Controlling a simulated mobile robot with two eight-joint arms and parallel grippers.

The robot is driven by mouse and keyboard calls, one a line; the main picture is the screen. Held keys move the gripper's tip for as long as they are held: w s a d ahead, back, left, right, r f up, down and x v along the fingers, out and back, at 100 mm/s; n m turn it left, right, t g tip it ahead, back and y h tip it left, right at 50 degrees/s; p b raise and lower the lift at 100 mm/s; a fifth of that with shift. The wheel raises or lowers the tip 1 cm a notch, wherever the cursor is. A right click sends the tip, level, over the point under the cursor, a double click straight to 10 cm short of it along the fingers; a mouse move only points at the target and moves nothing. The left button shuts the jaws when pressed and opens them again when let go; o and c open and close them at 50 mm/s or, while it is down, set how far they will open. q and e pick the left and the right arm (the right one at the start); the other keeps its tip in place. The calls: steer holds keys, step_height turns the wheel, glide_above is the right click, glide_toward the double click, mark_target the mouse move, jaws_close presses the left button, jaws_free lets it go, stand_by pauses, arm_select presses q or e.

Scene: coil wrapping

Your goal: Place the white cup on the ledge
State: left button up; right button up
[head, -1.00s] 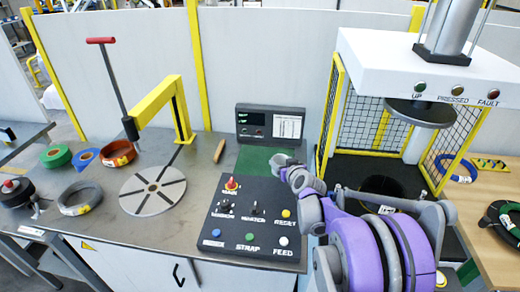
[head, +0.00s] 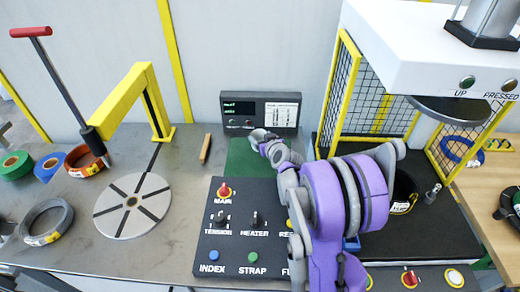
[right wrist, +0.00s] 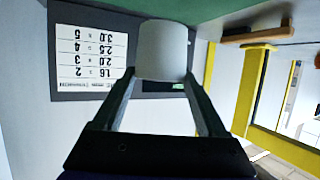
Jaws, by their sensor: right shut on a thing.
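The white cup (right wrist: 163,48) shows in the right wrist view, between the two fingertips of my right gripper (right wrist: 160,80), which is shut on it. In the head view my right gripper (head: 262,138) is over the far edge of the green mat, just in front of the dark display box (head: 261,112). The cup is not clearly made out there. In the wrist view the cup lies close to the green surface (right wrist: 215,10); I cannot tell whether it touches. I cannot tell which surface is the ledge. My left gripper is not in view.
The control panel (head: 222,240) with knobs and buttons is in front of the green mat (head: 238,160). A wooden stick (head: 205,149) lies to the left. The yellow-framed press cage (head: 347,85) stands close on the right. A slotted round plate (head: 131,206) is at the left.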

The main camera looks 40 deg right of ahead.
steer(key=shift+f, duration=2.6)
steer(key=shift+f, duration=0.1)
steer(key=shift+w+f+b, duration=0.1)
steer(key=shift+f+b, duration=0.05)
steer(key=shift+b, duration=0.2)
steer(key=o, duration=1.3)
steer(key=shift+c, duration=0.2)
